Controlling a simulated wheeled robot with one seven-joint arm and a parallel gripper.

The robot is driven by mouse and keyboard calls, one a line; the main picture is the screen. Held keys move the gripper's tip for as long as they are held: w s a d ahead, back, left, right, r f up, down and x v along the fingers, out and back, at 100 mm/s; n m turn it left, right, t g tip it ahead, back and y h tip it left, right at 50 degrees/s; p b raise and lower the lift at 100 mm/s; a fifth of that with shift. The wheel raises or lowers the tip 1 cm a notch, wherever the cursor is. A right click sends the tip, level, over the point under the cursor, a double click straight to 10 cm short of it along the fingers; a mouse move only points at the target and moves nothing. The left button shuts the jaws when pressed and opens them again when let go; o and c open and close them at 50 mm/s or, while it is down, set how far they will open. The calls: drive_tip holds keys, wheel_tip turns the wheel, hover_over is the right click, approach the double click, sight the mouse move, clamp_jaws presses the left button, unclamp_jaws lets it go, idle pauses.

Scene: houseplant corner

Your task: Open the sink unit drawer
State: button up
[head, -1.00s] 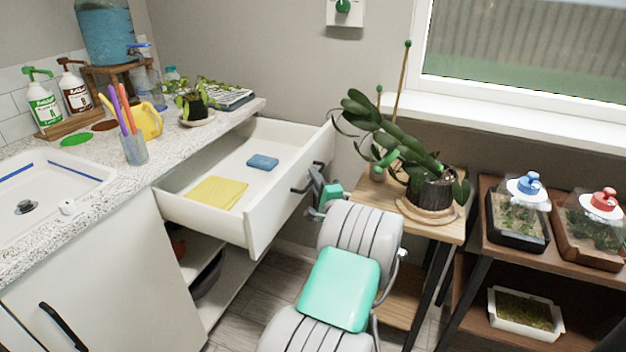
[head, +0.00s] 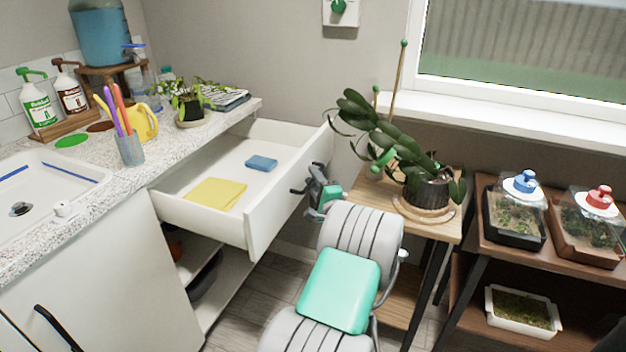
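The sink unit drawer (head: 262,232) is pulled well out from under the counter in the head view. Its white front faces lower right. A yellow cloth (head: 216,193) and a blue sponge (head: 261,163) lie inside it. The dark drawer handle (head: 298,190) is on the front panel. My gripper (head: 314,184) is right at this handle, on the outer side of the front. Its dark fingers overlap the handle in the picture, and I cannot tell whether they are closed around it.
A wooden stand (head: 437,231) with a potted orchid (head: 428,190) is close to the right of my gripper. A shelf with lidded trays (head: 514,221) is farther right. A cupboard with a black handle (head: 58,328) is below the sink (head: 75,200). The counter holds bottles and plants.

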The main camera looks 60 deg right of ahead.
drive_tip(key=v, duration=0.8)
drive_tip(key=shift+f, duration=0.1)
